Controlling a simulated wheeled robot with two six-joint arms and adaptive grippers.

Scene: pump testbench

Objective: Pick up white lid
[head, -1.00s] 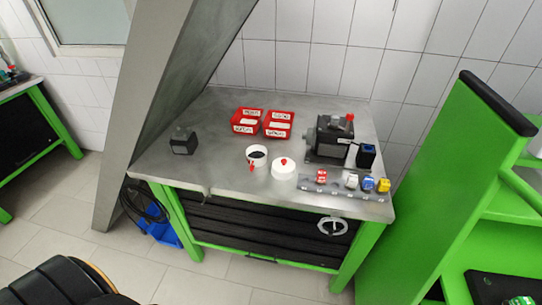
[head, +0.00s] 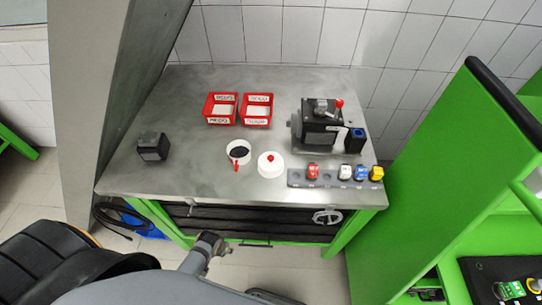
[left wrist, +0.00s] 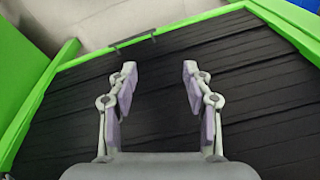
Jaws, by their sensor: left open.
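The white lid (head: 271,168) is round with a red knob on top. It lies on the metal workbench (head: 215,178), near the front edge in the head view. A white cup (head: 230,155) with a dark inside and a red handle stands just left of it. My left gripper (left wrist: 159,72) is open and empty in the left wrist view, with the black bench front beyond its fingers. It is apart from the lid, which does not show in that view. In the head view, my arm is low in front of the bench. My right gripper is not in view.
Two red bins (head: 221,109) stand behind the cup. A dark pump (head: 318,131) and a strip of coloured parts (head: 327,182) are to the right. A small black block (head: 153,147) sits left. The bench's front edge lies between my arm and the lid.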

